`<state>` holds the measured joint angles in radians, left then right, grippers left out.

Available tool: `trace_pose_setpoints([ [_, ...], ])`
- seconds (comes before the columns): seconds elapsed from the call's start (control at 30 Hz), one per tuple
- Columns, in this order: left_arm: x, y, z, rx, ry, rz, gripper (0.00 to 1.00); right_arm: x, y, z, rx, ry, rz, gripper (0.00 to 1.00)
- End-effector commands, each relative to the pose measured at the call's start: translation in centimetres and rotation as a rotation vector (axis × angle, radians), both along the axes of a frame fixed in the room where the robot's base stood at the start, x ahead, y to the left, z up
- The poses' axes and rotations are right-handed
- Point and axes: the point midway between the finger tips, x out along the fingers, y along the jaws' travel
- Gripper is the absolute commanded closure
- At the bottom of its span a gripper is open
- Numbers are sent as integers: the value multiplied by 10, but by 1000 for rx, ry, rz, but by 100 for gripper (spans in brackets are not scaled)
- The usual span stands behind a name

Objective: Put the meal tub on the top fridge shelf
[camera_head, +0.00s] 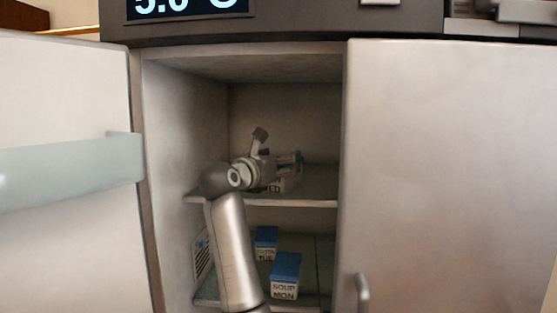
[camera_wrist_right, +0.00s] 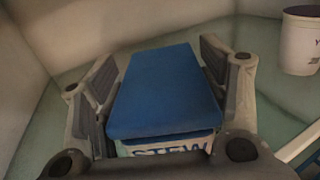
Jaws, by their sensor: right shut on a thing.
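The meal tub is a white box with a blue lid, marked STEW, in the right wrist view (camera_wrist_right: 165,90). My right gripper (camera_wrist_right: 163,85) is shut on it, with a finger along each side. In the head view my right gripper (camera_head: 287,160) is inside the fridge at the top shelf (camera_head: 310,203). The tub's pale front (camera_head: 285,184), with part of a day label, shows below the gripper. The tub is over the shelf; I cannot tell whether its base touches the glass. My left gripper is out of view.
The left fridge door (camera_head: 65,110) stands open; the right door (camera_head: 450,170) is shut. On the lower shelf are a blue-lidded SOUP MON tub (camera_head: 285,275) and a TUE tub (camera_head: 266,243). A white cup (camera_wrist_right: 302,42) stands on glass to the right in the wrist view.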

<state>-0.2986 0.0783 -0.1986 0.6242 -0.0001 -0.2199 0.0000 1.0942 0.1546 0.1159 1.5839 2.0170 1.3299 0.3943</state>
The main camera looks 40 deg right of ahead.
Motion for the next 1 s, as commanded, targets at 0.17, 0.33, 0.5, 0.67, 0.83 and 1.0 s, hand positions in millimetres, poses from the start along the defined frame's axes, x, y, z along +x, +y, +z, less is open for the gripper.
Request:
trace_pose_setpoints([
  [0.17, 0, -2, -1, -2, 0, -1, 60, 0, 0, 1, -3, -3, 0, 71],
  [0.33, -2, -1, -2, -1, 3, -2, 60, 0, 0, -1, 0, 0, 0, 20],
  [0.5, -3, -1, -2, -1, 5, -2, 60, 0, 0, -1, 0, 0, 0, 7],
  [0.67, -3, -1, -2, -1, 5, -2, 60, 0, 0, -1, 0, 0, 0, 7],
  [0.83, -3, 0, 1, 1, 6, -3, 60, 0, 0, 2, -1, 0, 0, 7],
  [1.0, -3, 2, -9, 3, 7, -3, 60, -5, 23, -2, 0, -3, 6, 7],
])
